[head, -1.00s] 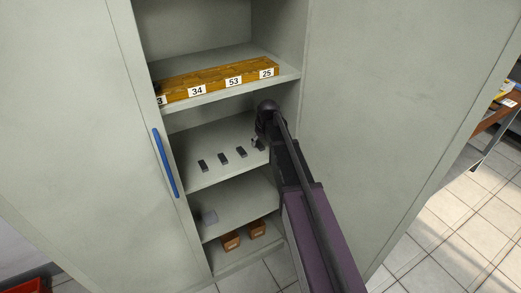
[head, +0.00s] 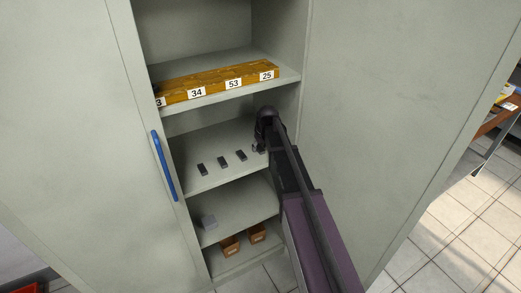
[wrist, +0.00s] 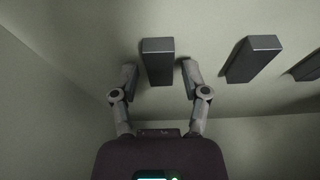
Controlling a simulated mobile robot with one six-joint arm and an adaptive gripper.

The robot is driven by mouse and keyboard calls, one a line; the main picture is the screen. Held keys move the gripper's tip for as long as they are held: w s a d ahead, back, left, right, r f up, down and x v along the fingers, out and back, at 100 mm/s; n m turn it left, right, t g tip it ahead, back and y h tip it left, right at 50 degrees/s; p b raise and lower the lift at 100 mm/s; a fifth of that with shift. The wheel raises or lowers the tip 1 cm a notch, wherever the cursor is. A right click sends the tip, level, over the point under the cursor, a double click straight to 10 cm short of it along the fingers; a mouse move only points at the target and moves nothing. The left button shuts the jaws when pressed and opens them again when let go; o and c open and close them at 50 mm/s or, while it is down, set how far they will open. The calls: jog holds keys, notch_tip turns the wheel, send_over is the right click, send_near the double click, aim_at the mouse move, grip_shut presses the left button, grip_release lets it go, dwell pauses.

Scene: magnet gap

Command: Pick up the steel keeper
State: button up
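Several small dark grey blocks lie in a row on the middle shelf (head: 200,150) of the cabinet. They look alike, and I cannot tell by looks which is the steel keeper. My gripper (wrist: 160,78) is open in the wrist view. Its two fingers stand either side of the end block (wrist: 158,55), with a narrow gap on each side. A second block (wrist: 252,58) and part of a third (wrist: 309,66) lie to the right. In the head view my arm reaches into the cabinet and partly hides the rightmost block.
The upper shelf, with numbered yellow-brown boxes (head: 215,82), is above my arm. The cabinet's side wall is close on the right. A blue handle (head: 164,163) is on the left.

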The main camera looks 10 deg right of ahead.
aim_at(258, 146)
grip_shut()
jog(key=shift+r, duration=0.15)
notch_tip(258, 146, up, 4)
jog(key=p, duration=0.4)
jog(key=shift+f, duration=0.2)
jog(key=s+d+r+p, duration=0.1)
jog(key=s, duration=1.5)
jog(key=shift+d, duration=0.3)
jog(key=shift+r, duration=0.1)
notch_tip(258, 146, up, 5)
jog(key=p, duration=0.4)
jog(key=shift+f+p, duration=0.2)
jog(key=shift+p, duration=0.2)
jog(key=shift+s, duration=0.1)
